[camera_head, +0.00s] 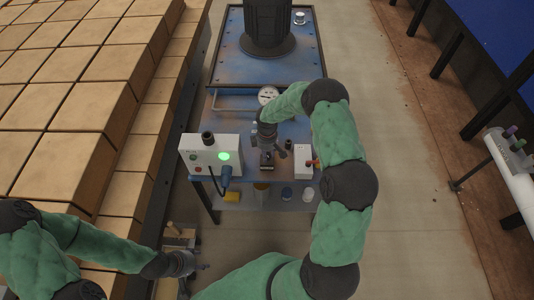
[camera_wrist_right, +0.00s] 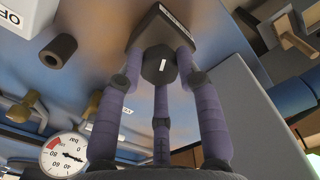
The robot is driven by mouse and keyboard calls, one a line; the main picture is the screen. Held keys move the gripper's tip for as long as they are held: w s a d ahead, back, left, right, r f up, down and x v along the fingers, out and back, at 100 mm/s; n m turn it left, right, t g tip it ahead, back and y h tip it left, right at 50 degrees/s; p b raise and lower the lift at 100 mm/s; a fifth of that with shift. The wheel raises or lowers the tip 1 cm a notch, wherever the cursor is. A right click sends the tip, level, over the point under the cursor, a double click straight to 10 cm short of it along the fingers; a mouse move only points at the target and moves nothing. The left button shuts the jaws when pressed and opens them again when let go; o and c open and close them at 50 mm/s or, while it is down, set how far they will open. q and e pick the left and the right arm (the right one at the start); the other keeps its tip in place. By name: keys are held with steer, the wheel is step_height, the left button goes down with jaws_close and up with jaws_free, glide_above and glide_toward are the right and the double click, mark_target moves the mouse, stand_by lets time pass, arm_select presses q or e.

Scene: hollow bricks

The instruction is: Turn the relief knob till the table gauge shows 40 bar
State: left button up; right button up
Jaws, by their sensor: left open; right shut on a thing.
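The relief knob (camera_wrist_right: 158,66) is a dark faceted knob with a white mark, seen in the right wrist view. My right gripper (camera_wrist_right: 160,72) is shut on it, its purple fingers around its sides; in the head view this gripper (camera_head: 267,140) points down at the blue table and covers the knob. The table gauge (camera_head: 267,95) is a white round dial behind the gripper. It also shows upside down in the wrist view (camera_wrist_right: 63,155), with a red zone and a dark needle; I cannot read its value surely. My left gripper (camera_head: 185,264) is open and empty, low at the left.
A white box (camera_head: 212,155) with a lit green lamp stands left of the right gripper. A smaller white box (camera_head: 303,160) with a red part stands right. Stacked bricks (camera_head: 80,80) fill the left. Floor on the right is mostly clear.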

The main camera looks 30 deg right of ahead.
steer(key=shift+f+m, duration=0.1)
steer(key=shift+m, duration=0.2)
steer(key=m+b, duration=0.2)
steer(key=m, duration=0.2)
steer(key=shift+m+b, duration=0.3)
steer(key=shift+m, duration=0.1)
steer(key=shift+m+b, duration=0.9)
steer(key=shift+m, duration=1.6)
steer(key=o, duration=1.1)
steer(key=shift+o, duration=0.2)
steer(key=shift+r, duration=0.2)
step_height(320, 180, up, 12)
steer(key=shift+f, duration=0.15)
